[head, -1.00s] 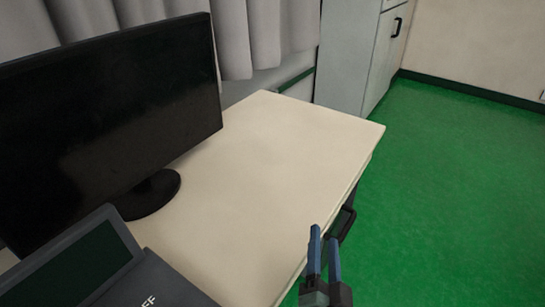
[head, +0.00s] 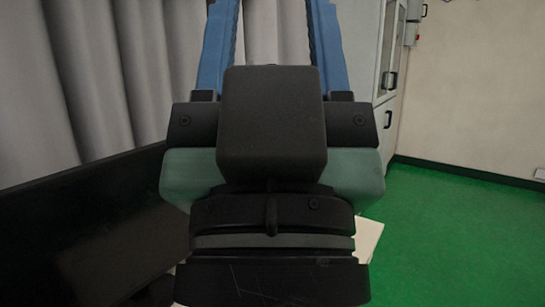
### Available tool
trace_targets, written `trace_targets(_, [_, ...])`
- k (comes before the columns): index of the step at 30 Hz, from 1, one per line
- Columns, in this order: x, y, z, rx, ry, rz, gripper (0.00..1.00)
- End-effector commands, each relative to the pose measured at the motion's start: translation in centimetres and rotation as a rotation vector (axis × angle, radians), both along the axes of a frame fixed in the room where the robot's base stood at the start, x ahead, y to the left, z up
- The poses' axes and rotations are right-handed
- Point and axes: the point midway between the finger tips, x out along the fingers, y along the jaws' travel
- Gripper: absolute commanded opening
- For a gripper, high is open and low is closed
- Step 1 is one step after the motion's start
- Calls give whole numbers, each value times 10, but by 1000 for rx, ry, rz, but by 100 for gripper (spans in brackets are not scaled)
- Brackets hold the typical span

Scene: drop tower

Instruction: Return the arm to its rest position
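My gripper (head: 273,45) fills the middle of the head view, close to the camera and pointing up. Its two blue fingers stand well apart with nothing seen between them; their tips are cut off by the top edge. The gripper body hides most of the desk behind it.
A black monitor (head: 75,240) stands at the lower left. A corner of the pale desk (head: 368,243) shows right of my gripper. Grey curtains (head: 110,80) hang behind, and a grey cabinet (head: 365,50) stands behind right. Green floor (head: 450,240) at the right is clear.

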Motion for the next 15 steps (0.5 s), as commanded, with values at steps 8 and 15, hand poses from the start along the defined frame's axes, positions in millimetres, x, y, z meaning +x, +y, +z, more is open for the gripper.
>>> trace_targets(8, [1,0,97,1,2,3,52])
trace_targets(15, [1,0,162,1,2,4,52])
